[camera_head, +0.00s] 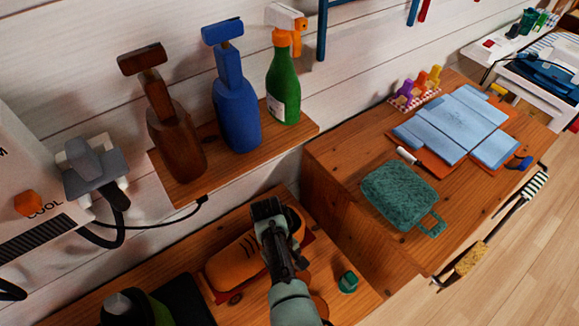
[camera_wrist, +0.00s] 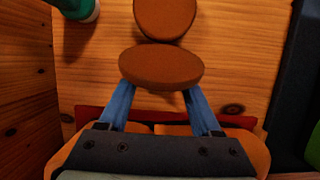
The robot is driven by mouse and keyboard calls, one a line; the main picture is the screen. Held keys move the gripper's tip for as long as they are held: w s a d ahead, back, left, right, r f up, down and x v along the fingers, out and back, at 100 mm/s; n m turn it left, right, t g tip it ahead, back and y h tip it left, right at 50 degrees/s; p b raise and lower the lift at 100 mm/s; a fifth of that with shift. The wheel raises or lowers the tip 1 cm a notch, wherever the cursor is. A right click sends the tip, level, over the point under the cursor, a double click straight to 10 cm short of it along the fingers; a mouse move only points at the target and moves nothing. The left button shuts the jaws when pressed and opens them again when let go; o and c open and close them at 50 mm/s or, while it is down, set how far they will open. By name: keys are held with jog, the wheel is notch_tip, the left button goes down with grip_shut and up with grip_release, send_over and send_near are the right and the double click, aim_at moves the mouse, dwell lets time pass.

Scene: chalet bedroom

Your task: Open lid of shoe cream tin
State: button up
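The shoe cream tin shows in the wrist view as two brown round pieces that meet edge to edge. The farther disc (camera_wrist: 166,18) is cut by the top edge. The nearer disc (camera_wrist: 160,65) looks tilted; I cannot tell for sure which is the lid. My gripper (camera_wrist: 157,92) has its two blue fingers spread apart, one toward each side of the nearer disc. Their tips are hidden by it, so contact is unclear. In the head view my dark gripper body (camera_head: 280,248) hides most of the tin; a brown edge (camera_head: 319,303) shows beside it.
A small green item (camera_head: 348,281) stands to the right. A wooden side wall (camera_head: 350,225) rises behind it. Blue (camera_head: 236,110), brown and green (camera_head: 284,85) spray bottles stand on a shelf above.

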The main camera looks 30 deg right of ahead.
jog(key=p+v, duration=0.1)
jog(key=v, duration=0.6)
jog(key=shift+r, duration=0.3)
dwell(0.4)
